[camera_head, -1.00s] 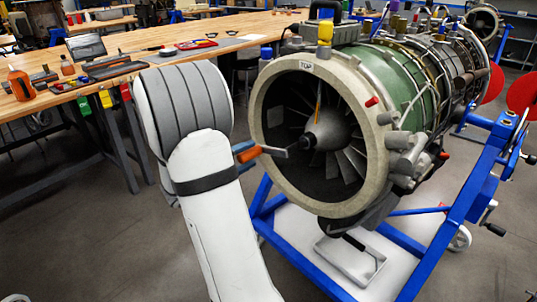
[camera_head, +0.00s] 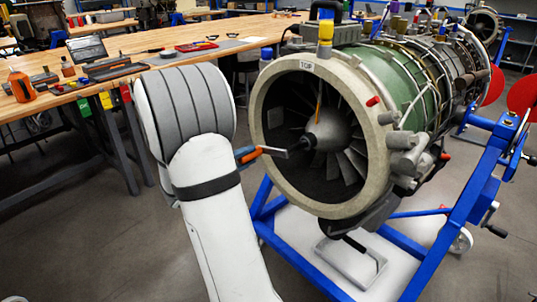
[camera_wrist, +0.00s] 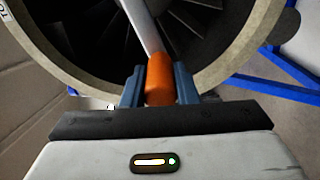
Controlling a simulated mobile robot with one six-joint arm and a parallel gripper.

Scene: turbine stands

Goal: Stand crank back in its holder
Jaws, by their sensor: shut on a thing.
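My gripper (camera_wrist: 159,82) has blue fingers closed on the orange grip of the crank (camera_wrist: 161,80). The crank's pale metal shaft runs up and away from the fingers in the wrist view. In the head view the crank (camera_head: 273,152) points right, in front of the engine's fan opening, its end near the nose cone. I cannot tell how far it is from the engine. My gripper (camera_head: 248,155) is partly hidden behind my white arm in that view. I cannot make out a holder for the crank in either view.
The turbine engine (camera_head: 430,85) sits on a blue stand (camera_head: 470,185), with its round intake ring (camera_head: 263,110) facing me. A wooden workbench (camera_head: 140,50) with tools and bottles stands at the back left. Grey floor is open at lower left.

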